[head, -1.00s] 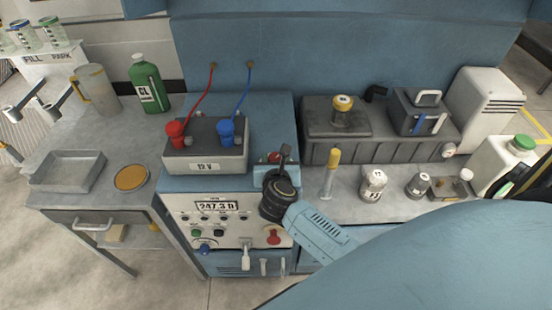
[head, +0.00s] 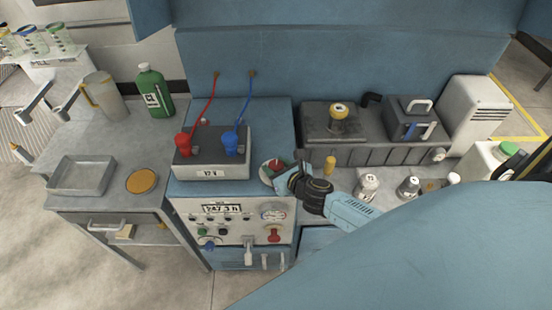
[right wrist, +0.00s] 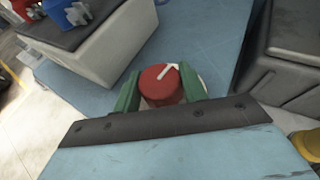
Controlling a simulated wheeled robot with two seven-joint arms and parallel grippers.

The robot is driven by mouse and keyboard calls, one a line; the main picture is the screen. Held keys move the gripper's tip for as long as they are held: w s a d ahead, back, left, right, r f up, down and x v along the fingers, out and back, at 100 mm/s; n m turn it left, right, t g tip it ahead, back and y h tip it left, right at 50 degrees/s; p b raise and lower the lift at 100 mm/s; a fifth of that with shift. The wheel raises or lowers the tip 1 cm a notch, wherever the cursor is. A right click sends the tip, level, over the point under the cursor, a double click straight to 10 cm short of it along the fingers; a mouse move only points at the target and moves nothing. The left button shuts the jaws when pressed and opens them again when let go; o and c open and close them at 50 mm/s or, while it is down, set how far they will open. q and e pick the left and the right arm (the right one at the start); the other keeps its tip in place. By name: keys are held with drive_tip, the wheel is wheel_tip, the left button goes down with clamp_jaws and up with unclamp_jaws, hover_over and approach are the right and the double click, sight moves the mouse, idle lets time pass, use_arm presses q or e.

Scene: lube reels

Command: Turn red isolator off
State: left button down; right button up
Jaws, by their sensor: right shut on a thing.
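The red isolator (right wrist: 160,88) is a round red knob with a white pointer line, on a pale round base on the blue machine top. In the right wrist view its line slants to the upper right. In the head view the red isolator (head: 274,165) shows only partly, right of the grey 12 V box. My right gripper (right wrist: 159,90) is shut on the knob, with a green finger pad on each side. In the head view my right gripper (head: 280,172) is at the knob, its arm coming from the right. My left gripper is not in view.
The 12 V box (head: 208,172) with red and blue terminals stands just left of the isolator. A dark ribbed tank (head: 370,151) stands to its right. The panel (head: 225,228) below has a 247.3 display, a gauge and another red knob (head: 273,236).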

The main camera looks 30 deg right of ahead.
drive_tip(key=shift+d+r+n+y+p, duration=0.15)
drive_tip(key=shift+n+y+p, duration=0.2)
drive_tip(key=shift+n+y, duration=0.75)
drive_tip(key=shift+n+g+y, duration=0.3)
drive_tip(key=shift+n+y, duration=0.1)
drive_tip(key=shift+y, duration=0.1)
drive_tip(key=n+y, duration=0.1)
drive_tip(key=n+g+y+b, duration=0.1)
drive_tip(key=y, duration=0.1)
drive_tip(key=shift+f+n, duration=0.25)
drive_tip(key=shift+n, duration=0.05)
drive_tip(key=n+g+y+b, duration=0.3)
drive_tip(key=b, duration=0.1)
drive_tip(key=shift+n+y, duration=0.3)
drive_tip(key=shift+n, duration=0.1)
drive_tip(key=shift+r+n+g+y+b, duration=0.15)
drive_tip(key=shift+n+g+y+b, duration=0.55)
drive_tip(key=shift+n+g+b, duration=0.3)
drive_tip(key=shift+a, duration=0.2)
drive_tip(key=o, duration=1)
